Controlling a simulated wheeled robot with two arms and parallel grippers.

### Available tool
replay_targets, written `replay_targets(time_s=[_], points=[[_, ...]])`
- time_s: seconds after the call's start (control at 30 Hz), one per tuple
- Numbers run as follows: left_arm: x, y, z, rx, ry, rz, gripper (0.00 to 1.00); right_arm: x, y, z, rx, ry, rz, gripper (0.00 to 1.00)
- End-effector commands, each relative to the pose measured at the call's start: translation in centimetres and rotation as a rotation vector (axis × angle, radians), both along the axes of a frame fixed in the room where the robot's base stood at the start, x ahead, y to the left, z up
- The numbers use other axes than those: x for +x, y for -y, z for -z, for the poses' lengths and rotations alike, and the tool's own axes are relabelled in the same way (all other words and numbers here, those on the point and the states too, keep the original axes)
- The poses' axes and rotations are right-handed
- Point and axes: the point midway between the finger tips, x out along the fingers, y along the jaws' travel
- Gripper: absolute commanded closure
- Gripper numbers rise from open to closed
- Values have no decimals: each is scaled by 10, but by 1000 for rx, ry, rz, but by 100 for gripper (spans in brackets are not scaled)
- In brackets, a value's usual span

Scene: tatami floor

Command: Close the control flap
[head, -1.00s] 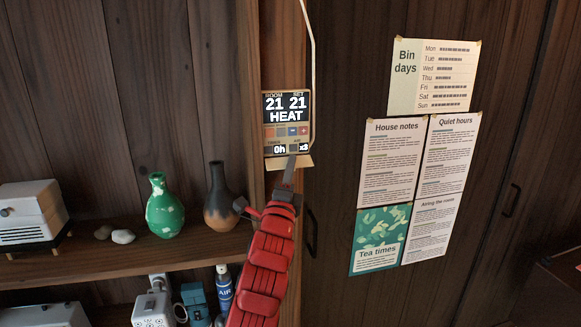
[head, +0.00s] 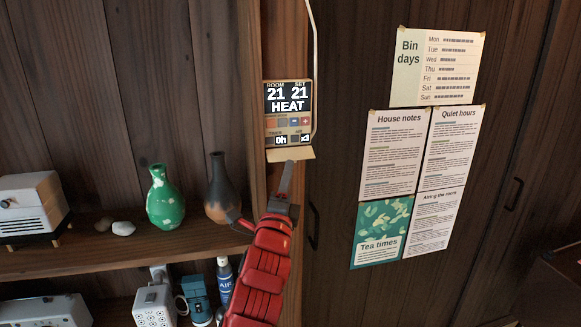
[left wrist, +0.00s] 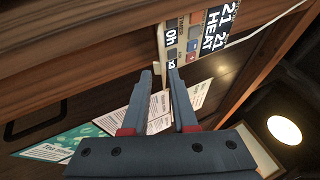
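The thermostat panel (head: 289,108) is on the wooden post, with a dark display reading 21, 21 and HEAT. Below its small buttons, the beige control flap (head: 291,154) stands open, tilted outward from the panel's bottom edge. My left gripper (head: 288,164) comes up from below, its fingertips just under the flap; I cannot tell if they touch it. In the left wrist view the panel (left wrist: 195,36) is at the top, and my left gripper (left wrist: 161,73) shows two fingers apart with nothing between them. The right gripper is in no view.
A shelf (head: 125,250) at the left holds a green vase (head: 166,200), a dark vase (head: 221,188), stones and a radio (head: 33,205). A cable runs down the panel's right side. Paper notices (head: 395,150) hang on the dark doors to the right.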

Motion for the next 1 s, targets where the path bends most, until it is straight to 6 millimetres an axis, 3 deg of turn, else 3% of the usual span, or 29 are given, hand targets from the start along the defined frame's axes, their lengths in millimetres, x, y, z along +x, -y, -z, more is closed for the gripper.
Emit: replay_targets(time_s=[0.4,0.47,0.6,0.8,1.0], points=[[-89,-10,38,3,-3,-1,74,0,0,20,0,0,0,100],[-91,-8,29,-3,-11,6,74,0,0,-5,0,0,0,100],[-99,-9,34,-5,-10,9,74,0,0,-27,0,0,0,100],[-109,-12,41,-2,-8,2,74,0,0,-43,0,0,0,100],[-113,-13,44,0,-5,-2,74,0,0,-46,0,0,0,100]])
